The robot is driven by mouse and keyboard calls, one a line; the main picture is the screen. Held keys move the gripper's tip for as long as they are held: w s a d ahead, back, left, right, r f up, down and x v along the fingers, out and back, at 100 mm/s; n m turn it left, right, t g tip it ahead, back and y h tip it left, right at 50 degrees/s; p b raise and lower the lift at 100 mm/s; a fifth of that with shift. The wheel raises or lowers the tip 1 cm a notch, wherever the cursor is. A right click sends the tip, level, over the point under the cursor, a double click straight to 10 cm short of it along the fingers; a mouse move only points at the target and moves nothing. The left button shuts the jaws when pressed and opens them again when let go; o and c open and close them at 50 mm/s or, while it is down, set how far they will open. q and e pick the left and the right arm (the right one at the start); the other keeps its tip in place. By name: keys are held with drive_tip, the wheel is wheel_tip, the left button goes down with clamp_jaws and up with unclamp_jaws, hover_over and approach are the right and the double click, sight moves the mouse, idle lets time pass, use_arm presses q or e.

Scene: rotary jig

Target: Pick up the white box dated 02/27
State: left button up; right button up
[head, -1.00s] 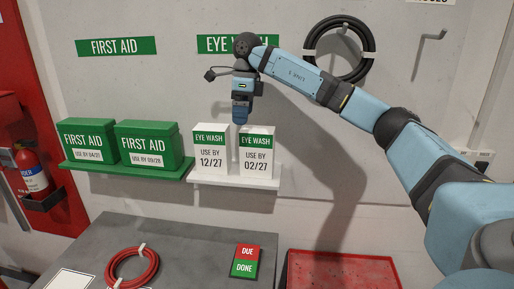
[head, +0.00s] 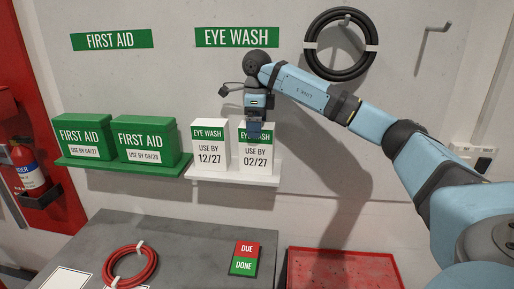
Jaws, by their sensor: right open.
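The white box dated 02/27 (head: 256,159) stands upright on the right part of a white shelf (head: 235,180), with a green EYE WASH band near its top. A matching white box dated 12/27 (head: 210,151) stands close on its left. My right gripper (head: 254,133) points down at the top of the 02/27 box and covers the middle of its green band. The gripper is open; whether its fingers touch the box cannot be told. My left gripper is not in view.
Two green FIRST AID boxes (head: 148,139) stand on a green shelf (head: 120,166) to the left. Below are a grey table (head: 190,255) with a red hose coil (head: 130,265) and a DUE/DONE card (head: 244,259), and a red tray (head: 342,252). A black hose (head: 372,47) hangs above.

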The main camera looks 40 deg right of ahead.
sight(257, 148)
wheel_tip(257, 148, down, 4)
drive_tip(key=shift+w+d+f+p, duration=0.1)
drive_tip(key=shift+d+p, duration=0.05)
drive_tip(key=shift+p, duration=0.15)
drive_tip(key=shift+c, duration=1.3)
drive_tip(key=c, duration=1.1)
drive_tip(key=shift+r, duration=0.2)
